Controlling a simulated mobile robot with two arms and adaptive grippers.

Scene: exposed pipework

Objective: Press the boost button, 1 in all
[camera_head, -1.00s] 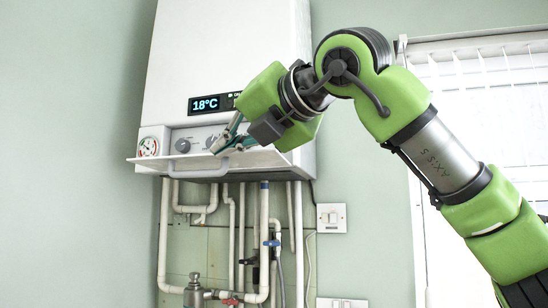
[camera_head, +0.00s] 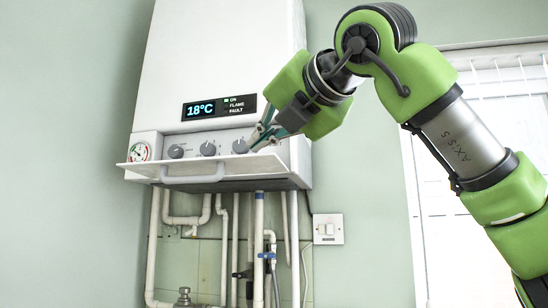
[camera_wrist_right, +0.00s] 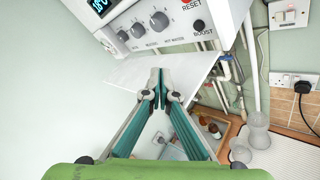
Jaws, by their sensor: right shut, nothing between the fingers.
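The white boiler (camera_head: 225,60) hangs on the wall. In the right wrist view the boost button (camera_wrist_right: 199,25) is a small dark round button above its BOOST label, at the right of the control panel (camera_wrist_right: 160,36). In the head view my gripper hides that part of the panel. My right gripper (camera_head: 260,138) is shut and empty, in front of the panel just right of the third grey knob (camera_head: 240,146). In the right wrist view its closed fingertips (camera_wrist_right: 160,84) show below and left of the button, over the open flap. My left gripper is not in view.
The lowered white flap (camera_head: 205,167) juts out below the panel. A red reset button (camera_wrist_right: 187,3) sits above the boost button. The display (camera_head: 201,109) reads 18°C. Pipes (camera_head: 259,240) run below, with a wall switch (camera_head: 328,229) to the right.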

